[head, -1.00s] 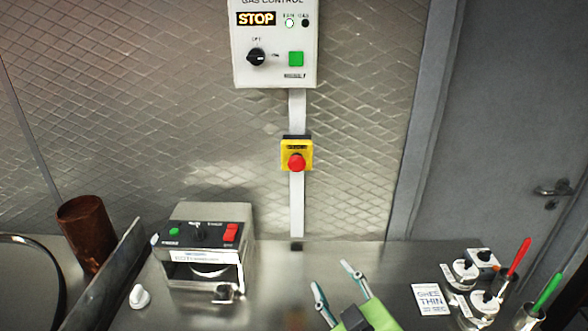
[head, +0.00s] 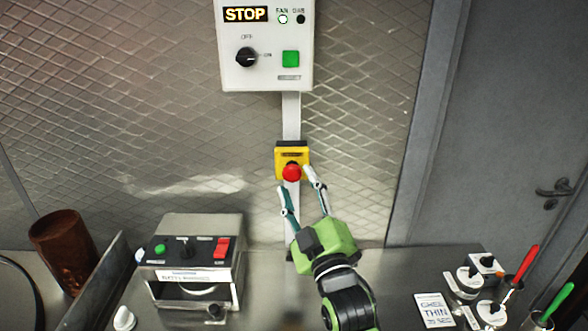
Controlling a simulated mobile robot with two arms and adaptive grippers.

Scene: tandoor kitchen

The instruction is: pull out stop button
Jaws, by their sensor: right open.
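The stop button (head: 291,173) is a red mushroom head on a yellow box (head: 293,156) fixed to the wall conduit. My right gripper (head: 299,178) is green and black with pale fingers and is open. Its fingertips are raised close to the red button, one just below it and the other to its right. I cannot tell whether they touch it. The white gas control panel (head: 268,73) above shows a lit STOP sign, a black knob and a green button. My left gripper is not in view.
A metal machine (head: 190,262) with a red switch stands on the counter at left, beside a brown cylinder (head: 64,250). At right are a GHEE THIN card (head: 434,309), small pots and red- and green-handled tools. A grey door (head: 510,130) is at right.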

